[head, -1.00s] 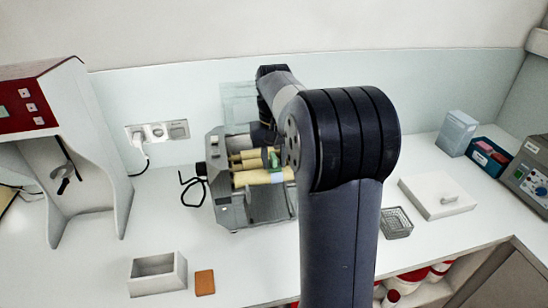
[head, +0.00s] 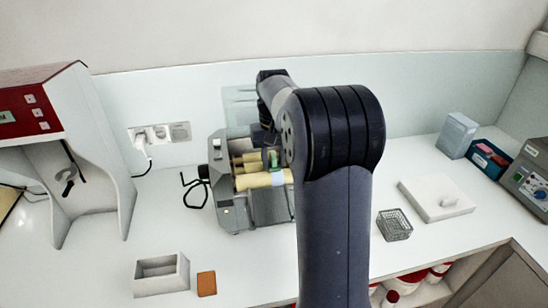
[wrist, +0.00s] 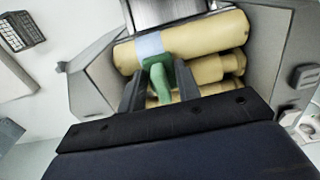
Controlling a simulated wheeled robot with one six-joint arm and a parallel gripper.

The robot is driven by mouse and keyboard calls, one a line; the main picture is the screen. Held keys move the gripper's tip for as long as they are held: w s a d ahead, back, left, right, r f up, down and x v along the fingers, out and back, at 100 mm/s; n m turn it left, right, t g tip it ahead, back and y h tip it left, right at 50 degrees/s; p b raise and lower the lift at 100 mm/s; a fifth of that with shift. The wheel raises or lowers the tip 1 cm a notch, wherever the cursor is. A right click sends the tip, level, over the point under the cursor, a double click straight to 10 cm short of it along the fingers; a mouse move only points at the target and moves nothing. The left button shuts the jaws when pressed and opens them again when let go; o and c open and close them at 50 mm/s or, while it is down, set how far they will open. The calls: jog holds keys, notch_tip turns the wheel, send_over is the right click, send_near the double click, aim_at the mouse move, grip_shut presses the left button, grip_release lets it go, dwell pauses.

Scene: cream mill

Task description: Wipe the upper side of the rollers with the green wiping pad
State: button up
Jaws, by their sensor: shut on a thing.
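The machine (head: 227,211) stands on the counter with several cream-yellow rollers (head: 252,181) across its open top. The rollers also show in the wrist view (wrist: 205,35). A pale blue band (wrist: 149,45) shows on the large roller, beside the pad; in the head view it is near that roller's right end. My gripper (wrist: 160,82) is shut on the green wiping pad (wrist: 162,66), over the rollers. The pad seems to rest against the large roller, but its underside is hidden. In the head view the green pad (head: 273,158) is partly hidden behind my arm.
A red-and-white apparatus (head: 95,150) stands left. A white open box (head: 160,276) and a brown block (head: 206,283) lie front left. A wire basket (head: 394,225), a white plate (head: 436,199) and boxes (head: 457,135) are on the right. The front left counter is mostly clear.

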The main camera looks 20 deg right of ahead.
jog(key=shift+s+a+f+b, duration=0.15)
jog(key=shift+s+b, duration=0.25)
jog(key=shift+s, duration=0.7)
jog(key=shift+w+r+p, duration=0.2)
jog(key=shift+w+p, duration=0.3)
jog(key=shift+p, duration=0.05)
jog(key=shift+w+d+f+p, duration=0.1)
jog(key=shift+w+p, duration=0.15)
jog(key=shift+w, duration=0.15)
jog(key=shift+w+d+f+p, duration=0.1)
jog(key=shift+w+p, duration=0.15)
jog(key=shift+w, duration=0.15)
jog(key=shift+s+a+b, duration=0.15)
jog(key=shift+s+b, duration=0.2)
jog(key=shift+s, duration=0.35)
jog(key=shift+s+a+b, duration=0.1)
jog(key=shift+s+b, duration=0.2)
jog(key=shift+s, duration=0.35)
jog(key=shift+f, duration=0.1)
notch_tip(320, 180, up, 4)
jog(key=p, duration=0.3)
jog(key=shift+f, duration=0.25)
jog(key=shift+r+b, duration=0.35)
jog(key=shift+r, duration=2)
